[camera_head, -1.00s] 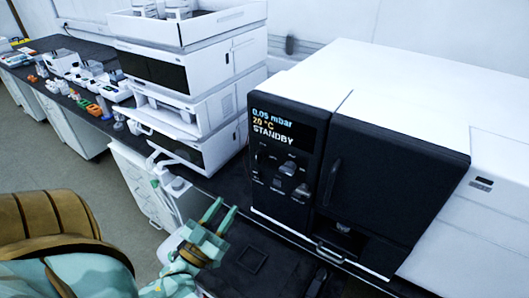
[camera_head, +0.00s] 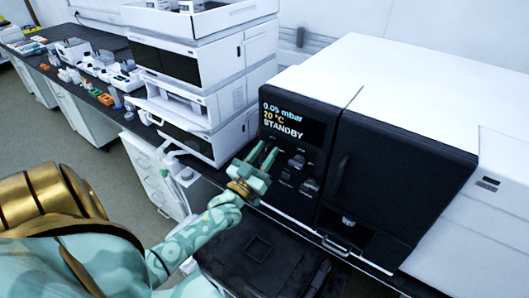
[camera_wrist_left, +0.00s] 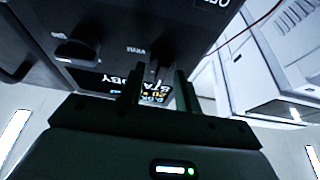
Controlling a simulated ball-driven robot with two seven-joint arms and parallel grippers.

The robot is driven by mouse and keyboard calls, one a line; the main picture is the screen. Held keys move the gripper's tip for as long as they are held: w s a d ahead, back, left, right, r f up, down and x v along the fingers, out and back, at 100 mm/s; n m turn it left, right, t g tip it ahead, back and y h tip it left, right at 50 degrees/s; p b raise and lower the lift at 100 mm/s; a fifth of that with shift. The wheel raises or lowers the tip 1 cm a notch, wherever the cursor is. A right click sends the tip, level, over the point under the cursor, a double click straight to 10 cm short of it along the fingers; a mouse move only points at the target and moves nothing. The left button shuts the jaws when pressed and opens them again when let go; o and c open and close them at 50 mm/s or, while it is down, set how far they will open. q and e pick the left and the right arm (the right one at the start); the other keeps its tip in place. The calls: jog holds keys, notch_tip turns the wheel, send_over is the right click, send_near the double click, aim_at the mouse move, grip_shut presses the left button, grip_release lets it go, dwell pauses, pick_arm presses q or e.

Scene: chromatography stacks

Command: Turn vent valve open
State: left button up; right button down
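The black control panel (camera_head: 289,158) of the instrument carries several knobs under a display reading 0.05 mbar, 20 °C and STANDBY. My left gripper (camera_head: 264,153) is raised in front of the panel's left side and hides the knob there. In the left wrist view, the panel appears upside down. The dark vent valve knob (camera_wrist_left: 157,69), beside a VENT label, shows between the two fingertips (camera_wrist_left: 157,84). The fingers are apart, one on each side of the knob; whether they touch it cannot be told. My right gripper is out of view.
Another knob (camera_wrist_left: 78,49) sits beside the vent knob. A dark door with a handle (camera_head: 341,178) is right of the panel. White stacked modules (camera_head: 206,105) stand to the left. A black flat surface (camera_head: 225,262) lies below my left forearm.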

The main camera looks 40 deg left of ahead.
pick_arm(q)
jog(key=c, duration=0.6)
jog(key=m+h, duration=0.1)
jog(key=m, duration=0.2)
jog(key=m+h, duration=0.2)
jog(key=m, duration=0.1)
jog(key=shift+d+m+h+p, duration=0.1)
jog(key=shift+m+h+p, duration=0.2)
jog(key=shift+p, duration=0.1)
jog(key=m+g+h, duration=0.1)
jog(key=m+h, duration=0.1)
jog(key=m, duration=0.3)
jog(key=shift+p, duration=0.4)
jog(key=m+g+h+p, duration=0.1)
jog(key=m, duration=0.2)
jog(key=m+g+p, duration=0.1)
jog(key=m, duration=0.2)
jog(key=shift+d+h, duration=0.1)
jog(key=shift+h, duration=0.3)
jog(key=shift+f+m+g+p, duration=0.15)
jog(key=shift+m+g+p, duration=0.75)
jog(key=shift+m, duration=1.5)
